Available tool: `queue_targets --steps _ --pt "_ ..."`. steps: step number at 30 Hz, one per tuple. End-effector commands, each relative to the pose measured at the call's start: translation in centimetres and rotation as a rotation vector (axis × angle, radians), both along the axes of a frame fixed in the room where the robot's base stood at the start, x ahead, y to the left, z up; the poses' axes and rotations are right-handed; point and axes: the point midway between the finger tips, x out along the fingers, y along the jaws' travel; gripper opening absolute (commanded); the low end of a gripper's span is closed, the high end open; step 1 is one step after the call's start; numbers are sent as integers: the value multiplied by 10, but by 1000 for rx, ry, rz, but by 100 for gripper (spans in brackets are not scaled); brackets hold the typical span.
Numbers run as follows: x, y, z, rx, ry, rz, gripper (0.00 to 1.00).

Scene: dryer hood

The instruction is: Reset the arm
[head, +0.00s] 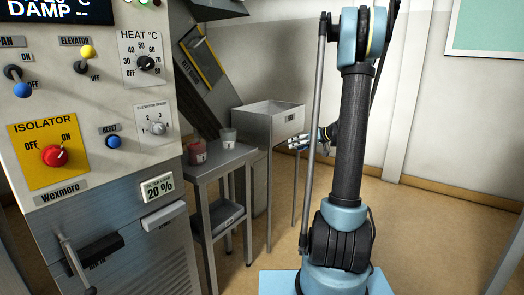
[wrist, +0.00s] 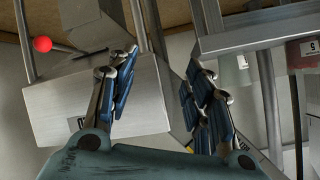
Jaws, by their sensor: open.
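My arm (head: 350,140) stands upright on the right of the head view, with its upper part running out of the top edge. My gripper (head: 298,143) shows small behind the arm, beside the white bin on legs. In the wrist view my gripper (wrist: 160,72) has its two blue-padded fingers spread apart, with nothing held between them. Part of the wrist is hidden behind the arm in the head view.
A control panel (head: 105,110) with an isolator switch (head: 54,155) fills the left. A metal side table (head: 218,158) holds two cups, beside the white bin (head: 268,122). The wrist view shows a red knob (wrist: 42,44) and grey box (wrist: 95,105). Floor right of my arm is clear.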

Motion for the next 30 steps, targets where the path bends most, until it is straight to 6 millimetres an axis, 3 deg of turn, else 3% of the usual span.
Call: queue_targets --steps 15,30 --pt "-132 40 19 -154 252 -39 46" --pt "-267 44 5 -329 450 -138 46"
